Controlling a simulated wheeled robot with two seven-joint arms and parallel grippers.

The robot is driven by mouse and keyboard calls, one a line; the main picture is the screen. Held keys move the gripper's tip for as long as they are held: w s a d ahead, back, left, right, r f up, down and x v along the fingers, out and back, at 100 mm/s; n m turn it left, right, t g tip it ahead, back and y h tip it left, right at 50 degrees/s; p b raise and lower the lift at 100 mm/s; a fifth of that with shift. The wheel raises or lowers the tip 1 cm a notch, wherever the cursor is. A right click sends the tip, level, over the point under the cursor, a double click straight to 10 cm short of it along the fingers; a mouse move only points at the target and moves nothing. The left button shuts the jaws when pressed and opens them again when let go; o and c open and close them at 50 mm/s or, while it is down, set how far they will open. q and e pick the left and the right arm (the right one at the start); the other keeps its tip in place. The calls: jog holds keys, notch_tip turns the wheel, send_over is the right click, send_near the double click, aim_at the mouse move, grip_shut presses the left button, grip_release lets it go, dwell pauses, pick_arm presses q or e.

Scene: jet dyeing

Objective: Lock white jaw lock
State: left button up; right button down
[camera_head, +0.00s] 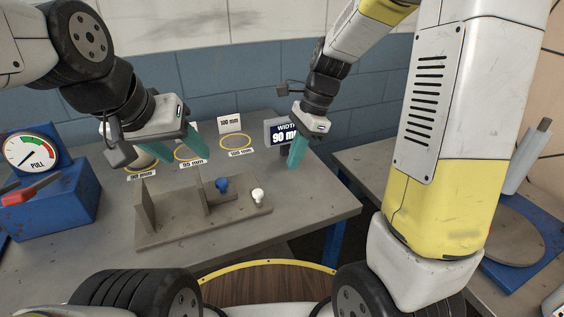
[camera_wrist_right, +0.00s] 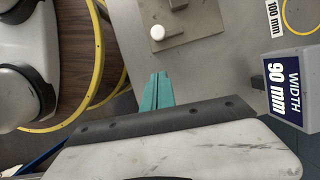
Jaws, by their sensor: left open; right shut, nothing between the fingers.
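The white jaw lock (camera_head: 258,196) is a small white knob at the right front end of a grey fixture (camera_head: 180,228) on the table. It also shows in the right wrist view (camera_wrist_right: 157,33), just beyond my fingertips and apart from them. A blue knob (camera_head: 222,184) sits beside the fixture's middle upright plate. My right gripper (camera_head: 293,164) is shut and empty, with teal fingers pointing down, to the right of and behind the white knob.
A blue gauge box marked PULL (camera_head: 48,196) with a red handle stands at the left. Yellow rings with 90, 95 and 100 mm cards (camera_head: 230,124) lie at the back. A WIDTH 90 mm display (camera_head: 281,132) stands behind my right gripper. The table's right front is clear.

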jog(key=shift+v, duration=1.55)
jog(key=shift+s, duration=0.1)
jog(key=s+d+r+n+t, duration=0.3)
jog(key=s+r+n, duration=0.1)
jog(key=s+n, duration=0.2)
jog(key=s+d+r+n+t+h, duration=0.1)
jog(key=s+d+r+n+t, duration=0.2)
jog(key=s+n, duration=0.4)
notch_tip(320, 180, up, 2)
jog(key=n+t, duration=0.1)
jog(key=n, duration=0.1)
jog(key=shift+s+n, duration=0.25)
jog(key=shift+n, duration=0.05)
